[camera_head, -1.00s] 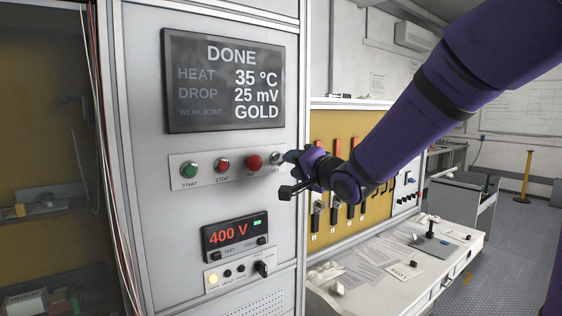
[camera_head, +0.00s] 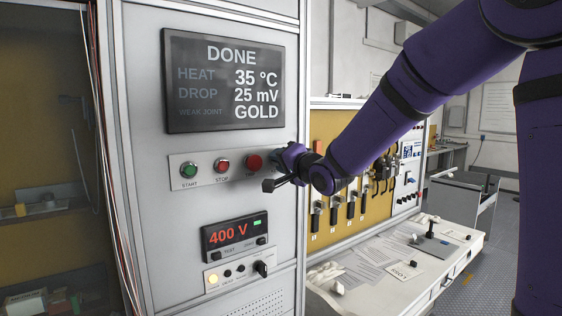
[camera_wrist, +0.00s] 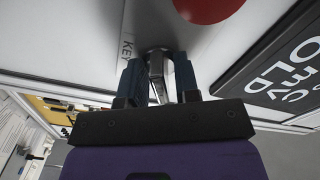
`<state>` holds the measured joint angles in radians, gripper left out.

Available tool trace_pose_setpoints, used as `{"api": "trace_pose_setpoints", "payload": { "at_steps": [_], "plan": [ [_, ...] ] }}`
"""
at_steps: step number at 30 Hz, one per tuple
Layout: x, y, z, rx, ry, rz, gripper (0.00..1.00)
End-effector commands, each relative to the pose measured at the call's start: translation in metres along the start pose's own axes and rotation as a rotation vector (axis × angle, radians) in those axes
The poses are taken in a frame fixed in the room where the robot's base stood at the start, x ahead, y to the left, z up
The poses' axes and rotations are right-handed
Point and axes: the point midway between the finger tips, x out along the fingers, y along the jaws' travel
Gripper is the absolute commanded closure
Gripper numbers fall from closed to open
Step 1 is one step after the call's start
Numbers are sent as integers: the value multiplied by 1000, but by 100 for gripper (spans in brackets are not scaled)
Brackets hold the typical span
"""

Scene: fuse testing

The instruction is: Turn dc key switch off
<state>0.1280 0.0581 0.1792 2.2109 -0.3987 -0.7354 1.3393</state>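The key switch (camera_wrist: 156,62), a metal collar with a narrow key, sits beside the label "KEY" in the wrist view. It is at the right end of the button strip (camera_head: 202,184) on the grey cabinet. In the head view my gripper hides it. My gripper (camera_head: 286,157) is at the panel face; in the wrist view its two dark blue fingers (camera_wrist: 158,72) stand apart on either side of the key. A gap shows around the key; whether a fingertip touches the collar is unclear. The switch's position cannot be read.
A red button (camera_head: 254,162) is close left of my gripper, with STOP (camera_head: 222,166) and START (camera_head: 189,169) further left. The screen (camera_head: 228,82) above reads DONE. Below are a 400 V meter (camera_head: 235,233) and a black knob (camera_head: 261,268). A white bench (camera_head: 440,268) stands right.

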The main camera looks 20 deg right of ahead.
Motion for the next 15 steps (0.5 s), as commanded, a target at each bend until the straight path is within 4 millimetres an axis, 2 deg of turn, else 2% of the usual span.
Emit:
{"api": "trace_pose_setpoints", "payload": {
  "at_steps": [8,15],
  "plan": [
    [0,0,0,-39,0,1,94],
    [0,1,0,-176,-1,1,94]
  ]
}}
